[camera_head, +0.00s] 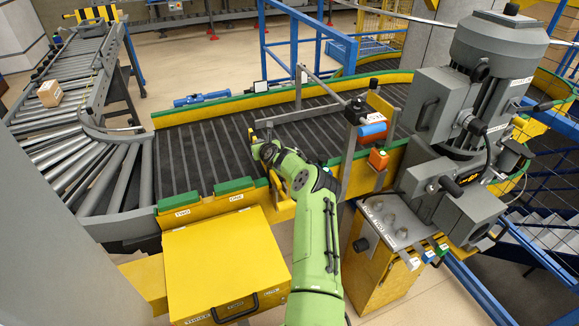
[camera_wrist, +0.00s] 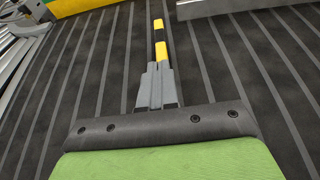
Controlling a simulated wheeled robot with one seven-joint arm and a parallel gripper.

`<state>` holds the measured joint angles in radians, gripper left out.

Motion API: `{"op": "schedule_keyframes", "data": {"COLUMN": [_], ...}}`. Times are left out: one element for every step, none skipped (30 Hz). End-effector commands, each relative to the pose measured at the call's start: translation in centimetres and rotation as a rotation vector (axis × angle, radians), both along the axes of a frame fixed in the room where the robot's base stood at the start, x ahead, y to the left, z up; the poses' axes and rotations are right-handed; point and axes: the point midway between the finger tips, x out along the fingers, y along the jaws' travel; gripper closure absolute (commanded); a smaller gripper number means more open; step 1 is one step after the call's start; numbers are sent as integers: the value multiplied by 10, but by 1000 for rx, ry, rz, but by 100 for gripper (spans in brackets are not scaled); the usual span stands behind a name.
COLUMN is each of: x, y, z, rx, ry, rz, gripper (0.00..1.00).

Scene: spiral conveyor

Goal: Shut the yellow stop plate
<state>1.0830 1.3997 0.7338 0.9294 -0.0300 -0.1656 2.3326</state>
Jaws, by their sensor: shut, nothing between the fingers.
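My gripper (camera_wrist: 157,72) shows in the wrist view as two grey fingers lying together, with nothing between them. A narrow yellow-and-black striped piece (camera_wrist: 161,38) shows just past the fingertips, above the dark belt; it looks like the stop plate seen edge-on. I cannot tell whether the fingers touch it. In the head view my green arm reaches over the near side of the conveyor, and its wrist hides most of the gripper. The plate cannot be made out clearly there.
The dark slatted conveyor belt (camera_head: 190,158) runs under my wrist, with green-topped yellow edges. A grey bar (camera_wrist: 245,6) crosses it ahead. A yellow box (camera_head: 222,262) stands left of my arm, a button cabinet (camera_head: 376,262) right. A carton (camera_head: 50,93) sits on the left rollers.

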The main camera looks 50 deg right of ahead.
Motion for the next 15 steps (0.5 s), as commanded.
{"op": "schedule_keyframes", "data": {"x": [0, 0, 0, 0, 0, 0, 0, -1, -2, -4, -6, -10, -13, -17, -22], "y": [0, 0, 0, 0, 0, 0, 0, 0, 1, 2, 2, 5, 7, 9, 12], "z": [0, 0, 0, 0, 0, 0, 1, 1, 2, 3, 4, 6, 8, 9, 12], "rx": [0, 0, 0, 0, 0, 0, 0, 0, 0, 1, 1, 2, 0, 2, 1], "ry": [0, 0, 0, 0, 0, 0, 0, 0, 0, 1, 0, 0, 0, 0, 2], "rz": [0, 0, 0, 0, 0, 0, 0, 0, 0, 1, 0, 1, 0, 1, 1], "gripper": [100, 100, 100, 100, 100, 100, 100, 100, 100, 100, 100, 100, 100, 100, 100]}}
